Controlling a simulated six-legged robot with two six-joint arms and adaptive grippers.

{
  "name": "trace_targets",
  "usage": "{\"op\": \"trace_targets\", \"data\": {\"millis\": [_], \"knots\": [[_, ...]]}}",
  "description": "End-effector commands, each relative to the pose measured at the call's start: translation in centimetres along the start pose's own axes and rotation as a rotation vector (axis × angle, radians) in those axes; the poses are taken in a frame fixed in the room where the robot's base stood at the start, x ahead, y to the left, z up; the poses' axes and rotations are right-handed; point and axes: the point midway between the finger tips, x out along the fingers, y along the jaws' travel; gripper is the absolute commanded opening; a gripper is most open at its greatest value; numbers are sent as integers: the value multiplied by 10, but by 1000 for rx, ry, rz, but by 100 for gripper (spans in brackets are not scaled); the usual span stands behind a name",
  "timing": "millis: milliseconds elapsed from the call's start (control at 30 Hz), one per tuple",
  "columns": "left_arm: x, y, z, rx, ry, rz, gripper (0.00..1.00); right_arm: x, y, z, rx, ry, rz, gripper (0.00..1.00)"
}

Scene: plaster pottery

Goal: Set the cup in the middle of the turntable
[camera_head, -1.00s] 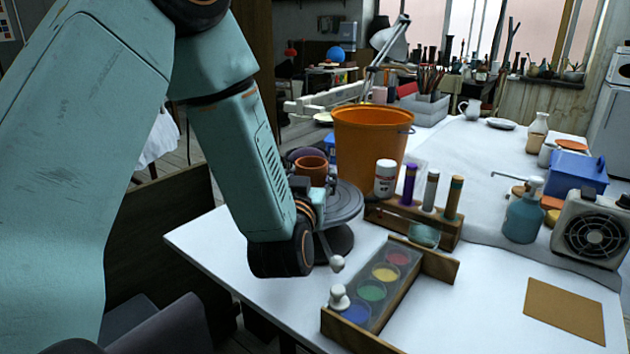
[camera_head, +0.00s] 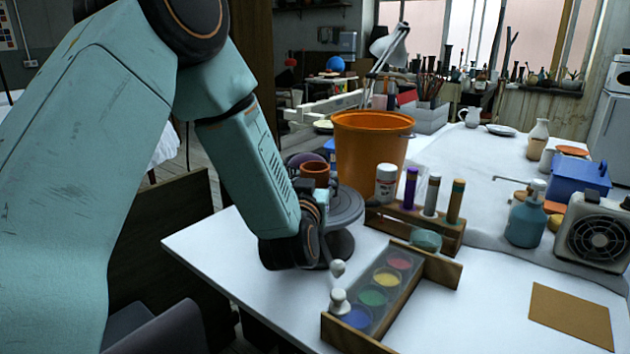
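The small terracotta-brown cup (camera_head: 314,172) shows beyond my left wrist, over the left part of the grey round turntable (camera_head: 347,207). Its lower part is hidden, so I cannot tell whether it rests on the turntable or is held above it. My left gripper (camera_head: 314,192) is at the cup, just in front of and below its rim. Its fingertips are mostly hidden by the wrist, and I cannot tell whether they are closed on the cup. My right gripper is out of view.
An orange bucket (camera_head: 369,150) stands right behind the turntable. A wooden rack (camera_head: 412,228) with bottles and a paint palette (camera_head: 395,292) lie to the right. A dark purple round thing (camera_head: 303,159) is behind the cup. White table is clear at front left.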

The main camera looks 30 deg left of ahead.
Motion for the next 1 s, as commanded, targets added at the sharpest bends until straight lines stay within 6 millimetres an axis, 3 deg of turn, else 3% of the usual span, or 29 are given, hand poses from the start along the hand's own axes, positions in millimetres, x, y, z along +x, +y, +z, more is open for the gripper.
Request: {"op": "trace_targets", "data": {"millis": [267, 667, 1000], "knots": [[0, 0, 0, 0, 0, 0, 77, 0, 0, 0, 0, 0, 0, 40], [0, 0, -7, -1, 1, 0, 77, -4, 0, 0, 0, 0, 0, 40], [-63, 1, -6, 4, -4, 3, 77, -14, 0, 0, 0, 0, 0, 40]]}}
